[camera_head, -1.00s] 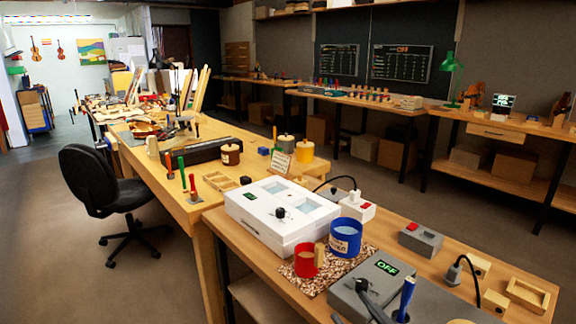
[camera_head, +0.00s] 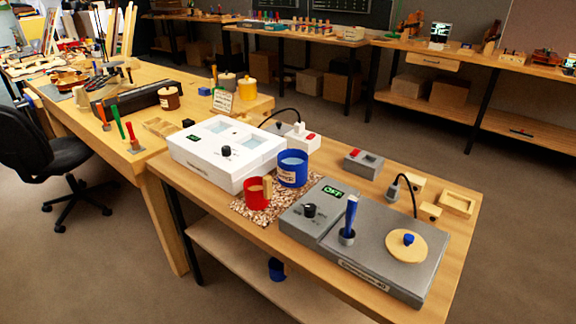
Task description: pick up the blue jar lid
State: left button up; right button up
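A round tan wooden lid with a blue knob (camera_head: 406,245) lies on the flat right part of a grey electric unit (camera_head: 385,275), near the front right of the near bench. It looks like the blue jar's lid. The blue jar (camera_head: 292,168) stands open-topped with a pale label, behind a red mug (camera_head: 256,193), on a speckled mat (camera_head: 240,211). Neither of my grippers shows in the view.
A blue-handled tool (camera_head: 351,215) stands upright in the grey unit, left of the lid. A black cable arches from a plug (camera_head: 394,190) behind it. A white box unit (camera_head: 225,150), a grey switch box (camera_head: 363,163) and small wooden blocks (camera_head: 457,204) surround the area.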

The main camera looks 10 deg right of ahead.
aim_at(406, 247)
jog(key=k+z, duration=0.1)
jog(key=z, duration=1.05)
